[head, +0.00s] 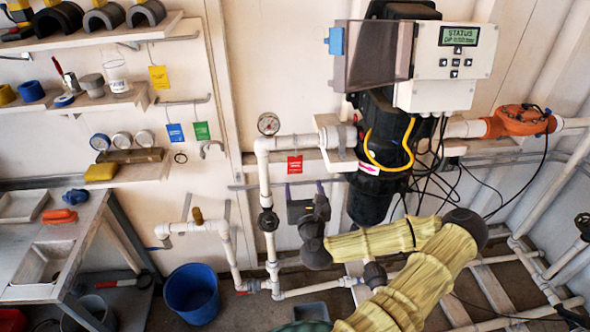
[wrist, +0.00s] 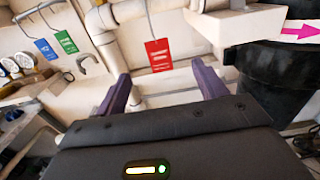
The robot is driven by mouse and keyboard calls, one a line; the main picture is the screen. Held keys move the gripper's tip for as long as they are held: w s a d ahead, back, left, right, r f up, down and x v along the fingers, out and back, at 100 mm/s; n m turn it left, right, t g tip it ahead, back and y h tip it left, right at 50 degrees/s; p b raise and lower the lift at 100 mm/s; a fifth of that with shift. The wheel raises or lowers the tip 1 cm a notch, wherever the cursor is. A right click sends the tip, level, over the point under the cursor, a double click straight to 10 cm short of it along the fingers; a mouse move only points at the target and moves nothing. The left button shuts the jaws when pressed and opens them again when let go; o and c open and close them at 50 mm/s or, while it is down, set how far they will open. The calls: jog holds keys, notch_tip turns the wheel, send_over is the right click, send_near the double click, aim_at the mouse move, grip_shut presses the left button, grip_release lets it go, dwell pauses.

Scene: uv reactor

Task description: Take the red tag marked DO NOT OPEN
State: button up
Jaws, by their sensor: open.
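The red tag (head: 295,165) hangs below the white horizontal pipe, left of the black reactor body. In the wrist view the red tag (wrist: 158,55) hangs on a thin string, its pale markings too small to read. My gripper (head: 304,188) is just below the tag in the head view. In the wrist view the purple fingers of my gripper (wrist: 161,78) are spread apart with nothing between them. The tag appears centred between them, beyond the tips.
The blue tag (head: 175,133), green tag (head: 201,131) and yellow tag (head: 158,77) hang at left. A black reactor vessel (wrist: 268,65) stands close right of my gripper. White pipes (head: 266,175) run around the tag. A blue bucket (head: 191,294) stands on the floor.

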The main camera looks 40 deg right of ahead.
jog(key=b, duration=0.1)
send_near(295, 159)
jog(key=d+x, duration=0.1)
jog(key=x, duration=0.2)
jog(key=shift+a+r, duration=0.1)
jog(key=shift+a, duration=0.05)
jog(key=shift+a+f+p+x, duration=0.15)
jog(key=shift+p+x, duration=0.15)
jog(key=shift+x, duration=1)
jog(key=shift+a+f+p+x, duration=0.15)
jog(key=shift+p+x, duration=0.1)
jog(key=shift+x, duration=1.05)
jog(key=shift+w, duration=0.15)
jog(key=c, duration=1.1)
jog(key=shift+o, duration=0.2)
jog(key=shift+r, duration=0.1)
